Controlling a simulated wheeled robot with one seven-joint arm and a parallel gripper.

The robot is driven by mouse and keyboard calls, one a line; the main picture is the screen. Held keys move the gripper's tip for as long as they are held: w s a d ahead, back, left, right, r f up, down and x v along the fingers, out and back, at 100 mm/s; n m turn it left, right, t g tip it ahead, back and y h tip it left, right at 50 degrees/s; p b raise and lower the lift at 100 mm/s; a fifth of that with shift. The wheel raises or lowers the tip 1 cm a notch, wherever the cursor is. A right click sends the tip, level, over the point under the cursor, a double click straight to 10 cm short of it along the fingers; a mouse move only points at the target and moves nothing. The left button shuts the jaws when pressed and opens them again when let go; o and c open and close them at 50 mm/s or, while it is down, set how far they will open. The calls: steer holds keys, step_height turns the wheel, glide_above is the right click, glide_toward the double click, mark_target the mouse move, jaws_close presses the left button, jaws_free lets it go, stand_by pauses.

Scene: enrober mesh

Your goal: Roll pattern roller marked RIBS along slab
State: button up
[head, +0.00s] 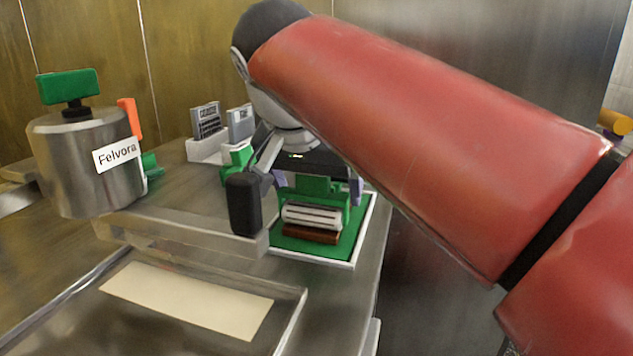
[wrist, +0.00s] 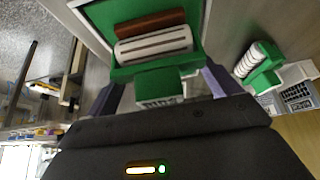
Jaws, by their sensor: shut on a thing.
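A pattern roller (head: 312,217) with a green frame and a pale cylinder with dark lengthwise lines is held in my gripper (head: 313,186). The purple fingers are shut on the green handle block, which also shows in the wrist view (wrist: 160,85). A label on the handle is too small to read. A brown slab (head: 311,236) lies on a green mat (head: 342,246) with a white rim. The roller is right beside the slab, over its far part in the head view; whether they touch cannot be told. The slab also shows in the wrist view (wrist: 150,23).
A second green-handled roller (wrist: 259,66) rests by a white stand (head: 207,150) with pattern cards. A steel pot (head: 75,170) labelled Felvora stands at left. A clear bar (head: 180,235) and a tray with a cream sheet (head: 190,298) lie in front, left of the mat.

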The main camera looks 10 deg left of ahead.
steer(key=shift+s, duration=0.7)
stand_by(0.4)
steer(key=shift+a+r, duration=0.1)
steer(key=shift+r, duration=3.4)
